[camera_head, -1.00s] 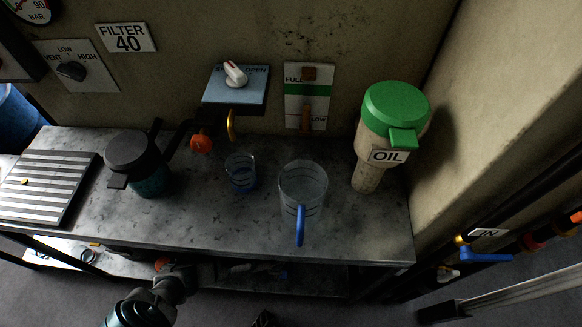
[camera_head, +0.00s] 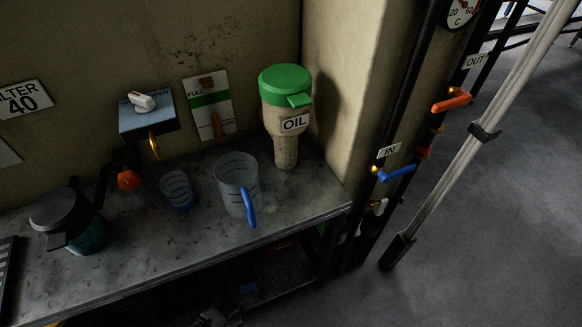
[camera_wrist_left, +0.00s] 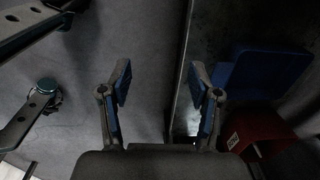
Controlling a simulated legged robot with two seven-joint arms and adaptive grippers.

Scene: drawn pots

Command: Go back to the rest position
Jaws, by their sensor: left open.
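My left gripper (camera_wrist_left: 162,95) shows in the left wrist view with its two blue-padded fingers apart and nothing between them. Grey floor and a dark vertical edge lie behind the fingers. Neither of my grippers shows in the head view. In the head view the bench (camera_head: 150,262) holds a green-lidded OIL container (camera_head: 286,115), a clear measuring jug (camera_head: 237,180) with a blue handle, a small measuring beaker (camera_head: 177,188) with blue liquid, and a dark-lidded pot (camera_head: 70,220). All of them stand upright, apart from any gripper.
A pipe with a blue IN valve handle (camera_head: 396,173) and an orange OUT handle (camera_head: 452,102) runs right of the wall corner. The floor (camera_head: 470,250) at right is clear. A blue object (camera_wrist_left: 262,72) and a red one (camera_wrist_left: 262,128) lie right of the left gripper.

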